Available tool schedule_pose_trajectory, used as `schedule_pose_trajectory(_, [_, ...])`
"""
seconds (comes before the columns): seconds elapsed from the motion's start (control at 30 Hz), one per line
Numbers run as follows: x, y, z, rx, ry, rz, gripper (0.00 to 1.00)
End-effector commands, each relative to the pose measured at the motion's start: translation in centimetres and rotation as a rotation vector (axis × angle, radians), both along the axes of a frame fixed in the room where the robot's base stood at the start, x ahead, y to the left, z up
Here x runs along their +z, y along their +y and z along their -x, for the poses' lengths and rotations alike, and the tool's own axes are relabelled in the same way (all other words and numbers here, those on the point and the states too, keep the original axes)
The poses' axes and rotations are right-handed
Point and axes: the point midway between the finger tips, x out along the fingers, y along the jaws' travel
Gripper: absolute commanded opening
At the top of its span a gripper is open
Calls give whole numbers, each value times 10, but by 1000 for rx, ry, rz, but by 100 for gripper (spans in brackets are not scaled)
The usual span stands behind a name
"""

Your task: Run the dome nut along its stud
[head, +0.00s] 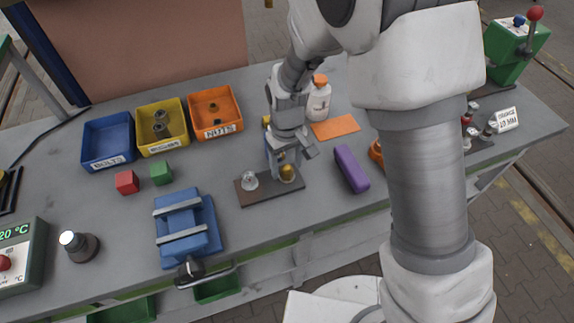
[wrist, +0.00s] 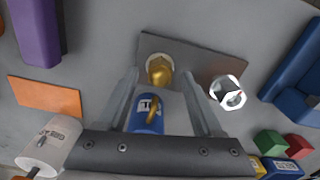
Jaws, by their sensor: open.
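The brass dome nut (head: 287,173) sits at the right end of a dark brown plate (head: 268,193) on the bench. My gripper (head: 291,157) is above and behind the nut. In the wrist view my gripper (wrist: 160,76) is open, with the nut in line between its fingertips. I cannot tell whether they touch it. A silver hex piece (wrist: 228,92) is at the plate's other end, also in the head view (head: 249,181).
A blue labelled object (wrist: 147,114) with a brass loop shows between the fingers in the wrist view. A purple block (head: 351,169) lies right of the plate. A blue vise (head: 185,228) stands left. A white bottle (head: 318,102) and orange sheet (head: 335,127) lie behind.

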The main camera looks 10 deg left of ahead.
Motion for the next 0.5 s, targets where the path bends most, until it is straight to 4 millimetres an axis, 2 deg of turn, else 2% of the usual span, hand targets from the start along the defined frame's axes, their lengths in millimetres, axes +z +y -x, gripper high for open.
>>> schedule_pose_trajectory(0.2, [-14,0,0,-1,0,0,68])
schedule_pose_trajectory(0.47, [-15,0,0,-1,0,0,68])
schedule_pose_trajectory(0.5, [-15,0,0,-1,0,0,62])
